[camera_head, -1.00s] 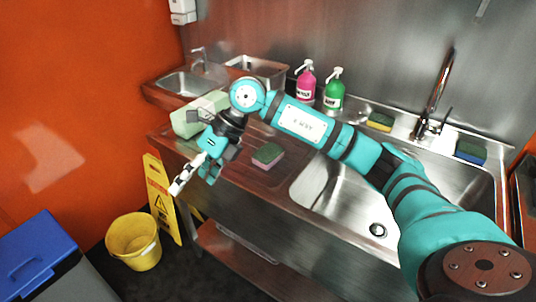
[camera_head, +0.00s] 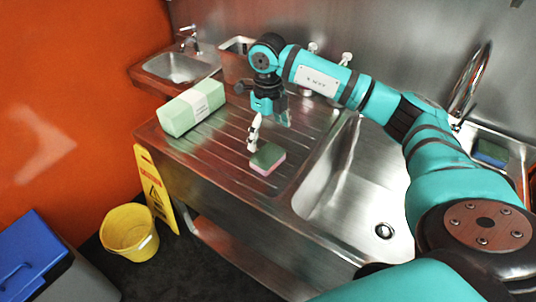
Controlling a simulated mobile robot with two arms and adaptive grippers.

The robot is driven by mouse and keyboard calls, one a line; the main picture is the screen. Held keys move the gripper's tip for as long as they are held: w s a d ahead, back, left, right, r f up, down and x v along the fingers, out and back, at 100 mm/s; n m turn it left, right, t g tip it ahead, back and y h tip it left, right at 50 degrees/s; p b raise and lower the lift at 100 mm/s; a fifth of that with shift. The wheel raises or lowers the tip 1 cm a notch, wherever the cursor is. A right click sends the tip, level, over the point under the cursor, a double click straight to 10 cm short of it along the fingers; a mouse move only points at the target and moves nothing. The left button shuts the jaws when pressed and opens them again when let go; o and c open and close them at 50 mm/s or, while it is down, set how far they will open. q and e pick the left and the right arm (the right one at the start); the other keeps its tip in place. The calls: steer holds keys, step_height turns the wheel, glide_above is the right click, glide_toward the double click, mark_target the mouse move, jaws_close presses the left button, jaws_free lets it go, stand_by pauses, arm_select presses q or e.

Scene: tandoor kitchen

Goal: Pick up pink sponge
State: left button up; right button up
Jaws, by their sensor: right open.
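The pink sponge (camera_head: 267,160) has a green top and a pink lower side. It lies flat on the ribbed steel drainboard (camera_head: 200,150), left of the large sink basin. My right gripper (camera_head: 254,145) points down just behind and above the sponge's left end, with its pale fingers near it. The gripper is open and holds nothing. From this angle I cannot tell whether a finger touches the sponge. My left gripper is not in view.
A green paper-towel pack (camera_head: 191,108) lies on the drainboard to the left. The large sink basin (camera_head: 345,185) is at right. A blue-and-green sponge (camera_head: 491,152) sits behind it. A yellow bucket (camera_head: 130,233) and a yellow caution sign (camera_head: 154,190) stand on the floor.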

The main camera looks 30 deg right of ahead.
mark_target(268, 154)
steer(key=f, duration=0.3)
steer(key=shift+w+d, duration=0.1)
steer(key=shift+w, duration=0.1)
steer(key=shift+s+f+p, duration=0.15)
steer(key=shift+f+p, duration=0.5)
steer(key=shift+f, duration=0.1)
step_height(268, 154, down, 4)
steer(key=shift+f+p, duration=0.15)
steer(key=shift+p, duration=0.65)
steer(key=c, duration=0.5)
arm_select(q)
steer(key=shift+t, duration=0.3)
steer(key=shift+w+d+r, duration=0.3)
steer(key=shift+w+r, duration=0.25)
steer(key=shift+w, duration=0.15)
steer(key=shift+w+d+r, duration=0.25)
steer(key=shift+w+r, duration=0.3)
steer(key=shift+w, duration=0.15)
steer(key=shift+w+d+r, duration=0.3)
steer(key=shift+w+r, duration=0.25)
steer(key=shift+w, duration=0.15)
arm_select(e)
steer(key=shift+o, duration=0.2)
